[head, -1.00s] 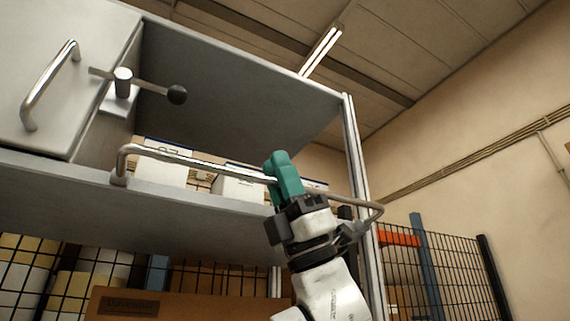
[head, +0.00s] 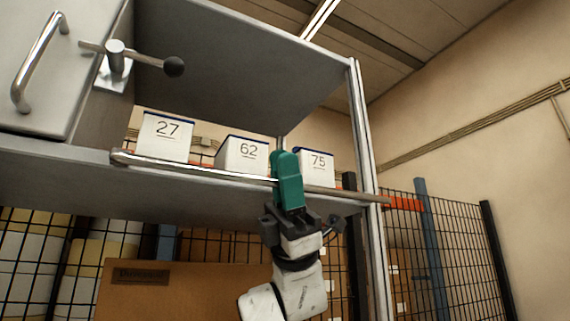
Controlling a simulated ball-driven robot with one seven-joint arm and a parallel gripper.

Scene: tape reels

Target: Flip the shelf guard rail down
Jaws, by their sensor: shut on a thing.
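The shelf guard rail (head: 200,171) is a chrome bar along the front edge of the shelf (head: 80,171). It now lies low, close to the shelf edge, running from the left pivot to beyond the right post. My gripper (head: 288,182), with teal fingers, is shut on the rail right of its middle and hides a short part of it. Three white boxes stand on the shelf behind the rail, marked 27 (head: 162,140), 62 (head: 240,156) and 75 (head: 316,170).
A grey cabinet door (head: 55,70) with a chrome handle and a ball-ended lever (head: 150,62) is at the upper left. A metal post (head: 366,190) stands right of my gripper. A cardboard box (head: 180,292) and black mesh fencing are below and behind.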

